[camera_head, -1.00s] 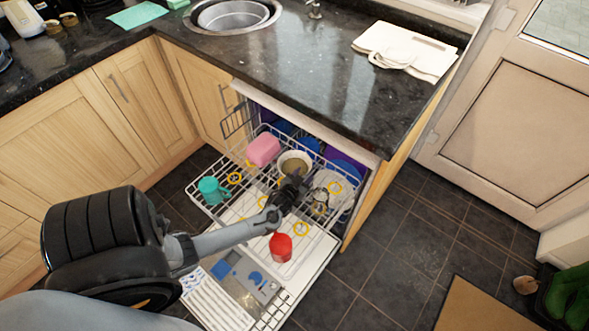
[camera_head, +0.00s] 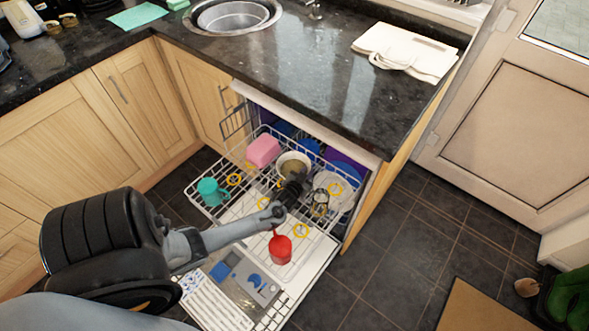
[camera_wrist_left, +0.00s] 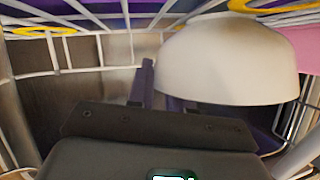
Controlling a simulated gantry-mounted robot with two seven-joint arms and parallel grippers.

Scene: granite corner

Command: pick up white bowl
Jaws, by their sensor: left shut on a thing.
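The white bowl (camera_head: 293,163) is in the pulled-out dishwasher rack, near its middle. In the left wrist view the bowl (camera_wrist_left: 228,60) fills the upper right, right at the fingers, and hides part of them. My left gripper (camera_head: 291,186) reaches into the rack at the bowl's near side and is shut on the bowl. One dark finger shows left of the bowl in the wrist view, and the other is mostly hidden. My right gripper is not in view.
The wire rack (camera_head: 197,188) also holds a pink box (camera_head: 263,151), a teal cup (camera_head: 211,191), a red cup (camera_head: 281,249) and glasses (camera_head: 320,204). Blue plates stand behind. The granite counter (camera_head: 290,70) overhangs the rack's back.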

